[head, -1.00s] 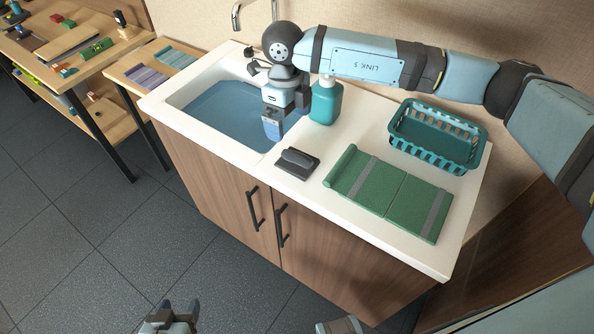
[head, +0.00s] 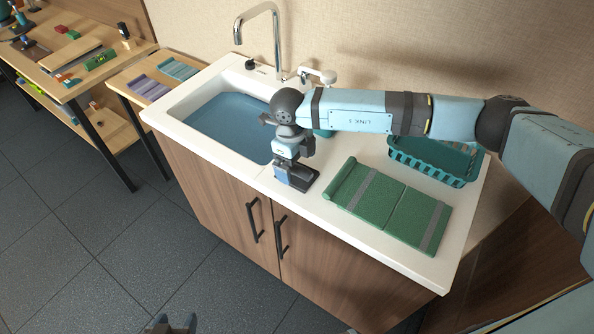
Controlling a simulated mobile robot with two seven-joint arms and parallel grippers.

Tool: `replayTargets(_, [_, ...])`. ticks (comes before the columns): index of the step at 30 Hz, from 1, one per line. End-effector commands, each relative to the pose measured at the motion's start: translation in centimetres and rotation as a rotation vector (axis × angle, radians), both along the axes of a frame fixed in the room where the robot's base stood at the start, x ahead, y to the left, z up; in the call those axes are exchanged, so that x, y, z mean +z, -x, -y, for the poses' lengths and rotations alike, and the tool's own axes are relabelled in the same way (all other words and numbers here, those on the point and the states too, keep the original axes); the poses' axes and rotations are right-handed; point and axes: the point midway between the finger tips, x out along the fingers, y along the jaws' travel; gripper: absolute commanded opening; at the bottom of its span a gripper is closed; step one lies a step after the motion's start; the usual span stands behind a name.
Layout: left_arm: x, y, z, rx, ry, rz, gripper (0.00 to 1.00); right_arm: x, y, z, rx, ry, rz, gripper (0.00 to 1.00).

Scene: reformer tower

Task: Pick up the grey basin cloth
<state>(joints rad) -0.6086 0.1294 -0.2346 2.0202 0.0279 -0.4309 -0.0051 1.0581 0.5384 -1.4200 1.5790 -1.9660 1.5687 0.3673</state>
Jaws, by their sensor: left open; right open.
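A dark grey item (head: 301,187), which I take for the grey basin cloth, lies on the white counter (head: 262,180) just right of the sink. It looks like a raised grey piece on a flat darker base. My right gripper (head: 293,174) is open, pointing down right over it, and hides most of it. I cannot tell whether the fingers touch it. My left gripper (head: 176,324) is open, low at the bottom edge of the view and far from the counter; only its tip shows.
The sink basin (head: 230,115) holds blue water, with a tap (head: 277,40) behind. A green mat (head: 385,205) and a teal basket (head: 435,158) lie to the right. A teal bottle (head: 322,133) is mostly hidden behind my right arm. Shelves with small objects stand at left.

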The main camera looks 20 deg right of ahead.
Motion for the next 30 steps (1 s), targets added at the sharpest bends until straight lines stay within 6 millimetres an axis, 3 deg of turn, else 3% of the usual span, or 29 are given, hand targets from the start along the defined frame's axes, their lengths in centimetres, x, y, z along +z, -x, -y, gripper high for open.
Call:
replayTargets(6, [0.4, 0.0, 0.1, -0.001, 0.001, 0.006, 0.61, -2.6, 0.3, 0.1, 0.0, -0.002, -0.001, 1.0])
replayTargets(26, [-0.2, 0.0, 0.0, 0.0, -0.002, 0.003, 0.61, -3.1, 0.3, 0.1, 0.001, -0.002, -0.001, 1.0])
replayTargets(30, [-0.2, 0.0, 0.0, 0.0, -0.002, 0.003, 0.61, -3.0, 0.3, 0.1, 0.001, -0.002, -0.001, 0.7])
